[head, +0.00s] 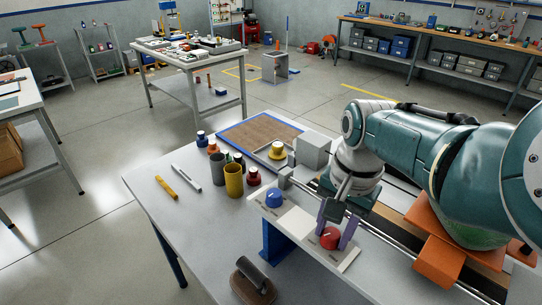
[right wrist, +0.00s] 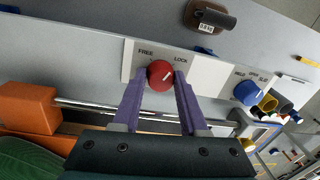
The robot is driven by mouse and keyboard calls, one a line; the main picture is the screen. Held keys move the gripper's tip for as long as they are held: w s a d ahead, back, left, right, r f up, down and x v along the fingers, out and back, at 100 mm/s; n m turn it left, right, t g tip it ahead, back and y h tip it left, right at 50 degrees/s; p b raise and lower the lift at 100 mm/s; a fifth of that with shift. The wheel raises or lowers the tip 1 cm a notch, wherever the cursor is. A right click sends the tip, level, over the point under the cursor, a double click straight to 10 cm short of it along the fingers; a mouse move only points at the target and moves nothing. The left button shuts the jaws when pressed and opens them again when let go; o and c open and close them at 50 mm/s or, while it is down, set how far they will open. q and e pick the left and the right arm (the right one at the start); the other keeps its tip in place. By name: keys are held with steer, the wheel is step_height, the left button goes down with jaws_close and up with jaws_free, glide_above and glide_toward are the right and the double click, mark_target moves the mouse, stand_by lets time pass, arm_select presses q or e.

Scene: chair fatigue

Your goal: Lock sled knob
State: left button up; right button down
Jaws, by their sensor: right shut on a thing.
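The red sled knob (head: 329,239) sits on a light panel (head: 349,262) at the table's front. In the right wrist view the red knob (right wrist: 160,75) lies between the labels FREE on the left and LOCK on the right. Its short white mark seems to tilt up and right, toward LOCK. My right gripper (right wrist: 160,78) has its two purple fingers on either side of the knob and is shut on it. In the head view my right gripper (head: 333,236) reaches down onto the panel. My left gripper is not in view.
A blue knob (head: 274,197) is on the same panel, left of the red one. A yellow cup (head: 233,181), a grey cup (head: 217,171) and small bottles stand behind it. A dark-handled tool (head: 252,279) lies at the front. An orange block (head: 437,262) is close on the right.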

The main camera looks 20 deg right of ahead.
mark_target(336, 237)
steer(key=shift+m, duration=1.9)
steer(key=shift+c, duration=2.2)
jaws_free()
steer(key=shift+r+p, duration=0.3)
steer(key=shift+p, duration=0.1)
steer(key=r+p, duration=0.1)
steer(key=r, duration=0.1)
steer(key=r+p, duration=0.1)
steer(key=r, duration=0.2)
steer(key=r+p, duration=0.1)
steer(key=r, duration=0.2)
steer(key=shift+s, duration=0.25)
steer(key=shift+s+r, duration=0.1)
steer(key=shift+r, duration=0.55)
